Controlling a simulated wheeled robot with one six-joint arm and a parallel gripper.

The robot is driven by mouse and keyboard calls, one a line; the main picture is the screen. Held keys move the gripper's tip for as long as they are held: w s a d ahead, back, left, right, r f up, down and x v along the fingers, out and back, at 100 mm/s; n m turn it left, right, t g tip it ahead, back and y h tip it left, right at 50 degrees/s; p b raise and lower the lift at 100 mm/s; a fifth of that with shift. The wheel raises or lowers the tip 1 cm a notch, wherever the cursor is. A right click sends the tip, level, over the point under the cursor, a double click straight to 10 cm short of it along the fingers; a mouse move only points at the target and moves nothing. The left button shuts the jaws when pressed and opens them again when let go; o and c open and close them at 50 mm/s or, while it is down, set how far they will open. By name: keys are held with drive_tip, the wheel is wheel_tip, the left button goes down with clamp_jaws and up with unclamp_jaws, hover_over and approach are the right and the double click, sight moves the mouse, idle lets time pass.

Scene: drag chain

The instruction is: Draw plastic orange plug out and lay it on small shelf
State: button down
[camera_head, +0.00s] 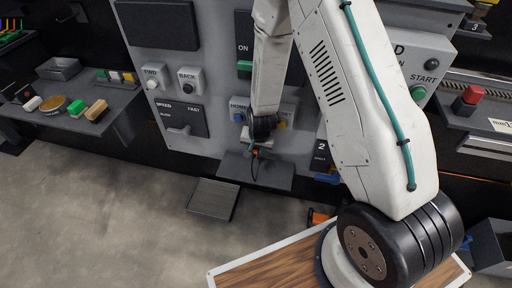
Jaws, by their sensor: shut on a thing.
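My gripper (262,138) is at the front of the grey control panel, low down and just above the small dark shelf (238,168). It is shut on the orange plug (256,153), of which only a small orange part shows below the gripper. A thin dark cable hangs from there to the shelf. The gripper and arm hide much of the plug and of the panel behind, so I cannot tell whether the plug touches the panel or the shelf.
The panel (205,60) has FWD and BACK buttons (186,80), a speed lever (180,130) and a HOME button (238,112). A side shelf (125,100) at left holds several small objects. Floor at left is clear.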

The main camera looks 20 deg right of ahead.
drive_tip(key=shift+s+a, duration=0.65)
drive_tip(key=shift+s, duration=0.2)
drive_tip(key=shift+s+a, duration=0.2)
drive_tip(key=shift+s, duration=0.1)
drive_tip(key=shift+s+a, duration=0.75)
drive_tip(key=shift+s, duration=0.25)
drive_tip(key=shift+s+a, duration=0.7)
drive_tip(key=shift+s, duration=0.3)
